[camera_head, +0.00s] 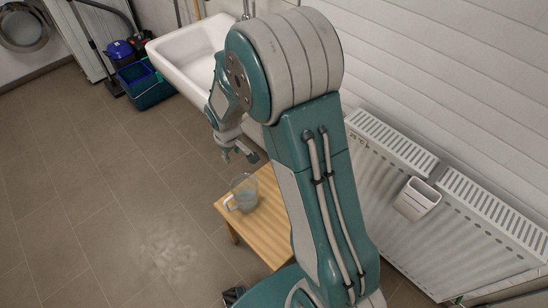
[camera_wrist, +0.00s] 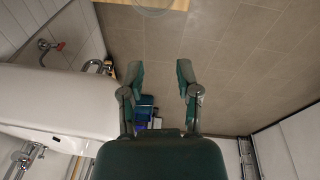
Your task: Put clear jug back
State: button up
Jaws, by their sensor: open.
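The clear jug (camera_head: 242,194) stands upright on a small wooden table (camera_head: 262,228), near its left corner, with its handle toward the left. In the wrist view, only part of the jug (camera_wrist: 153,9) shows at the top edge, with a strip of the table beside it. My gripper (camera_head: 238,154) is in the air near the table's far end, beyond the jug in the picture and apart from it. In the wrist view, its two fingers (camera_wrist: 160,70) are spread with nothing between them. My arm hides the table's right side.
A white sink (camera_head: 185,55) is on the wall beyond my gripper. A radiator (camera_head: 455,215) with a white container (camera_head: 417,199) lines the right wall. A blue vacuum cleaner (camera_head: 120,52) and a crate (camera_head: 147,88) stand left of the sink. The tiled floor at left is clear.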

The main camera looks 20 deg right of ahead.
jog(key=s+d+r+m+t, duration=0.1)
jog(key=s+r, duration=0.3)
jog(key=r, duration=0.6)
jog(key=s+d+r+m+t, duration=0.1)
jog(key=s+r+m, duration=0.1)
jog(key=s+r, duration=0.5)
jog(key=s+d+r+m+t, duration=0.1)
jog(key=s+r+m, duration=0.1)
jog(key=s+r, duration=0.5)
jog(key=s, duration=0.5)
jog(key=shift+s+t, duration=0.3)
jog(key=shift+t, duration=0.1)
jog(key=shift+r, duration=0.1)
